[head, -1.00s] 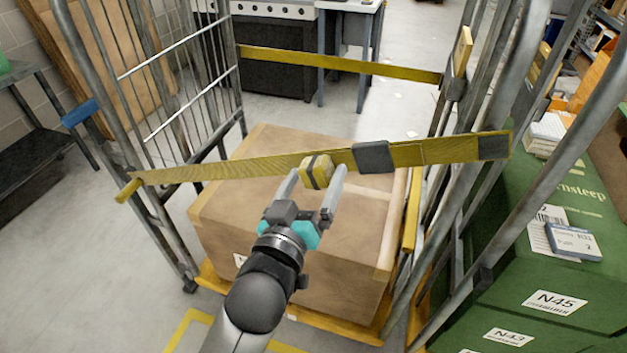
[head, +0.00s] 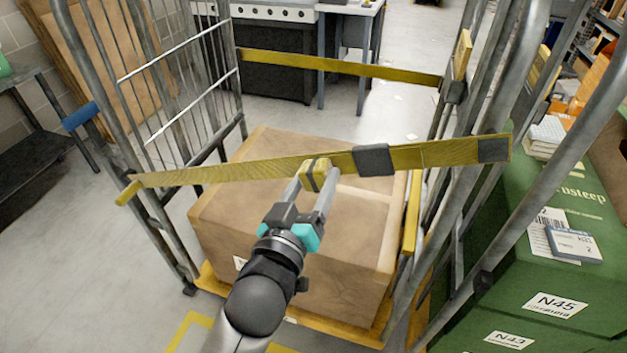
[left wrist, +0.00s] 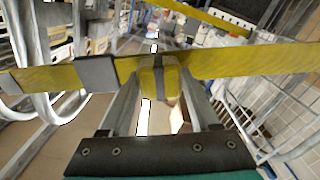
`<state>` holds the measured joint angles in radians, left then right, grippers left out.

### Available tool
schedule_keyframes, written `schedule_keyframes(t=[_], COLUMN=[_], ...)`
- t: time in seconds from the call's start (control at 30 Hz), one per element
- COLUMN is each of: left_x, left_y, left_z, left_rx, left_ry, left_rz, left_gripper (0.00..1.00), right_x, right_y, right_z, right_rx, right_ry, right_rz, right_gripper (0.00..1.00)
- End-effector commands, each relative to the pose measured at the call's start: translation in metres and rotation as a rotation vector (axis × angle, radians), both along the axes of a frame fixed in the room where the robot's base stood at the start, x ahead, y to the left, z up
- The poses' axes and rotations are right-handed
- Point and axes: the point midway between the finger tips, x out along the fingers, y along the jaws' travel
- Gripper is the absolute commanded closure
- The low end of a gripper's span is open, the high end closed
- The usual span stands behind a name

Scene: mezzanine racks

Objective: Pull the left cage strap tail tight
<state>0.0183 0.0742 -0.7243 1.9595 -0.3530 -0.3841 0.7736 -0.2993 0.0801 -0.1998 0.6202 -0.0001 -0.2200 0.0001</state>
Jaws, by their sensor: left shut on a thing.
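The yellow front strap (head: 225,173) runs across the cage opening from the left post to the right side. A dark grey buckle (head: 373,160) sits on it right of the middle. The strap tail (head: 315,170), a yellow folded end with a dark band, hangs at the strap just left of the buckle. My left gripper (head: 314,182) is shut on the tail, with one finger on each side. In the left wrist view the tail (left wrist: 168,84) sits between the fingers, and the buckle (left wrist: 97,74) is to its left. My right gripper is not in view.
A large cardboard box (head: 345,225) stands in the cage behind and below the strap. A second yellow strap (head: 340,66) crosses the cage's back. Green crates (head: 550,270) stand close on the right. A dark shelf (head: 40,140) is at the left.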

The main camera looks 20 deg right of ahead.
Motion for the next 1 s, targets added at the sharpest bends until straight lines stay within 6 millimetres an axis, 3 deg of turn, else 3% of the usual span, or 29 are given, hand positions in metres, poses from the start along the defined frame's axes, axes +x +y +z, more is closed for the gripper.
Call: schedule_keyframes(t=[0.47,0.8,1.0], left_x=[0.001,0.035,0.041], left_y=[0.002,0.052,0.06], left_z=[-0.001,-0.026,-0.029], left_rx=[0.001,0.008,0.005], left_ry=[0.0,0.003,0.003], left_rz=[0.0,0.004,0.008], left_gripper=[1.0,1.0,1.0], right_x=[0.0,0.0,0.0], right_y=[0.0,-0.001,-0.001], right_z=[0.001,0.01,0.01], right_rx=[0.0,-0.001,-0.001], right_ry=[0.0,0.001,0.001], right_rz=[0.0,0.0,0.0], right_gripper=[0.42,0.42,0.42])
